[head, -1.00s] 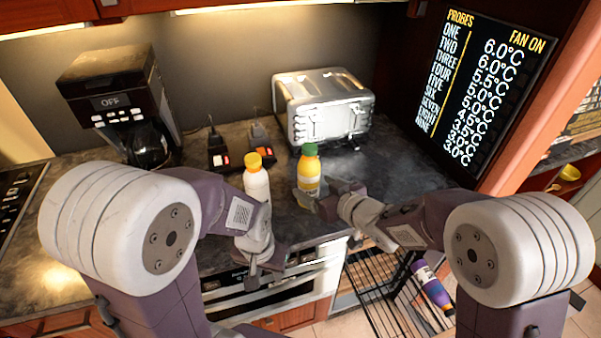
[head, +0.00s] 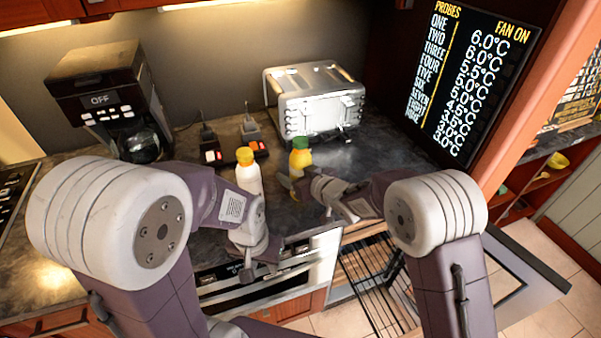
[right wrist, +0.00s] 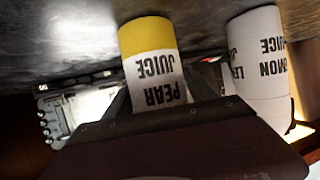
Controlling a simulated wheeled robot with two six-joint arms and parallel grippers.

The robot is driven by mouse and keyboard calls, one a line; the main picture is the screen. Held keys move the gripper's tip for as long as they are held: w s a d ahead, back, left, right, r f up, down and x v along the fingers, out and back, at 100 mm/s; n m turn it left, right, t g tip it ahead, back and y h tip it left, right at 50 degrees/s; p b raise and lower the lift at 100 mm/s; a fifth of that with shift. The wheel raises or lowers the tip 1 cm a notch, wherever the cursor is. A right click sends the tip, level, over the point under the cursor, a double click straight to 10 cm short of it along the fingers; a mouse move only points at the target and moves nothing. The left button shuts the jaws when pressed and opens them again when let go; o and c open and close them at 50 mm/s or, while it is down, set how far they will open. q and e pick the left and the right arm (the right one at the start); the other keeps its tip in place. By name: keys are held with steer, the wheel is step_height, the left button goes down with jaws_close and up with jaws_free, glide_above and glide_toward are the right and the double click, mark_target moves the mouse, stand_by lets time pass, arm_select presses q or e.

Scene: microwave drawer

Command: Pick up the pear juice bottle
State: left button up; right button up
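The pear juice bottle (head: 300,157), yellow with a green cap, stands upright on the dark counter. In the right wrist view its yellow body and upside-down PEAR JUICE label (right wrist: 154,66) are close up. My right gripper (head: 298,183) is at the bottle's lower part, its fingers looking spread around it; no clear grip shows. The gripper hides the bottle's base in the head view. My left gripper (head: 258,264) is empty and looks open, hanging in front of the counter edge.
A toaster (head: 315,103) and coffee maker (head: 105,100) stand behind. An open rack (head: 370,280) is below the counter at right.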

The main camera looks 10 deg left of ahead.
jaws_close()
steer(key=shift+r, duration=0.1)
steer(key=shift+r, duration=0.35)
step_height(320, 180, up, 17)
steer(key=p, duration=0.7)
